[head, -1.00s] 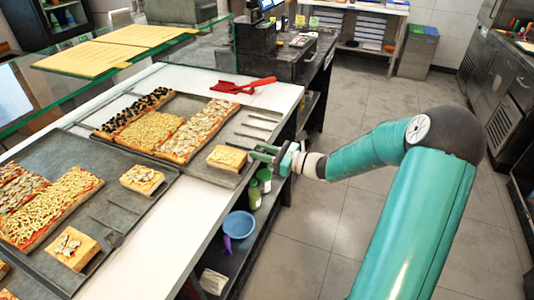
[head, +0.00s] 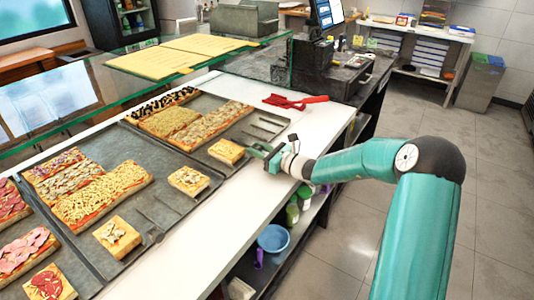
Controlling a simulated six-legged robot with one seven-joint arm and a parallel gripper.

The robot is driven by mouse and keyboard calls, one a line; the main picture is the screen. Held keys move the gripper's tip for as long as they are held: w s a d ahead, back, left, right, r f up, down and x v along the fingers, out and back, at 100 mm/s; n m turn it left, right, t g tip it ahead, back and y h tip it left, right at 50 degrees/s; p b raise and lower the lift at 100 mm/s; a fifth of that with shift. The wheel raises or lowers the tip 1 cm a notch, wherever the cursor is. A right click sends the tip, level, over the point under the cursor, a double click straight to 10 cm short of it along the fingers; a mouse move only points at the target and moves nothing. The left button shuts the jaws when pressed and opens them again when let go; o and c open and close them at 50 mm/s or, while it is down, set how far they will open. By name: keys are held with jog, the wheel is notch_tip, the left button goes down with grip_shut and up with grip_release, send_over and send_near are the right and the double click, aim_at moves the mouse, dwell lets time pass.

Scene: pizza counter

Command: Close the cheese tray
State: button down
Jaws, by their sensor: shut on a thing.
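My gripper (head: 268,151) is at the front right edge of the far dark tray (head: 262,133), beside a single cheese-topped slice (head: 226,151). Its green fingers look closed on the tray's edge, but the contact is small and partly hidden. This far tray holds an olive pizza strip (head: 163,103), a yellow cheese-covered strip (head: 169,123) and a mushroom strip (head: 216,121). A middle dark tray (head: 165,212) holds another yellow cheese-topped strip (head: 102,195). I cannot tell which of these is the cheese tray.
A red-handled scoop (head: 294,101) lies on the white counter (head: 240,192) behind the far tray. A glass shelf with yellow boards (head: 180,57) stands over the back. A blue bowl (head: 273,238) and green bottles (head: 292,213) sit under the counter. The floor at right is free.

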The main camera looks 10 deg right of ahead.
jog(key=c, duration=1.2)
grip_release()
jog(key=shift+d, duration=0.1)
jog(key=shift+s, duration=0.1)
jog(key=v, duration=1.3)
jog(key=shift+s+d, duration=0.25)
jog(key=shift+s, duration=0.05)
jog(key=shift+d, duration=0.1)
